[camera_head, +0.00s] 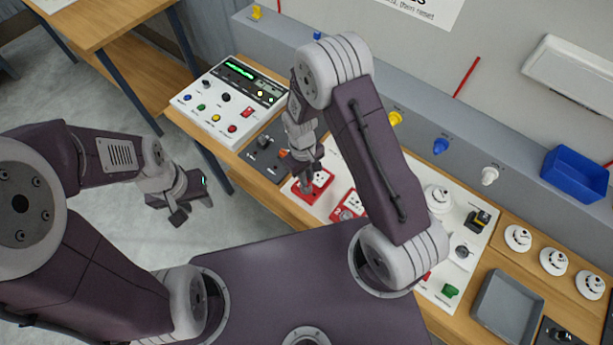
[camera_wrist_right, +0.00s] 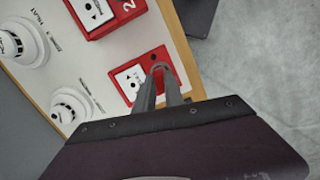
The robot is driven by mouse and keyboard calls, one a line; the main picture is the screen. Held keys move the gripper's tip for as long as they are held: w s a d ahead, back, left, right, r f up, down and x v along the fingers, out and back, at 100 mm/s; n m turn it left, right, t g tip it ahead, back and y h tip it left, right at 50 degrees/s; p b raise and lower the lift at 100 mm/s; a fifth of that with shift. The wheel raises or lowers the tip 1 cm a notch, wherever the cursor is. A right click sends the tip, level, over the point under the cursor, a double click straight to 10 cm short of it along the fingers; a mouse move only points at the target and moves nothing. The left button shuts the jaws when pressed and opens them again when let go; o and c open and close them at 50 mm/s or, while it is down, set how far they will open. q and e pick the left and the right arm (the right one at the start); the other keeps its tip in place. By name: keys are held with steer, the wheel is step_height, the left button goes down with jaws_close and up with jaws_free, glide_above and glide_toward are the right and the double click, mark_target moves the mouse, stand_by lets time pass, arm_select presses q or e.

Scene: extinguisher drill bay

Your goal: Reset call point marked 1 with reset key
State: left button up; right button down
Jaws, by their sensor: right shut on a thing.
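The call point under my right gripper is a red box with a white face (camera_head: 324,180), set on a white board. It also shows in the right wrist view (camera_wrist_right: 129,80); its number is too small to read surely. A second red call point (camera_head: 345,212), marked 2 in the right wrist view (camera_wrist_right: 98,16), sits beside it. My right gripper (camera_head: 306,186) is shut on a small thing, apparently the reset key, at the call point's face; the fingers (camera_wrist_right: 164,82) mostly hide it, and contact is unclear. My left gripper (camera_head: 193,208) is open and empty above the floor.
A white control panel (camera_head: 220,100) stands left of the board. Round white detectors (camera_head: 518,238), a grey tray (camera_head: 507,305) and a blue bin (camera_head: 575,175) are to the right. Coloured pegs, including a yellow one (camera_head: 395,118), line the back ledge.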

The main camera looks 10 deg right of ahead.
steer(key=shift+r+p, duration=1)
steer(key=shift+r, duration=0.35)
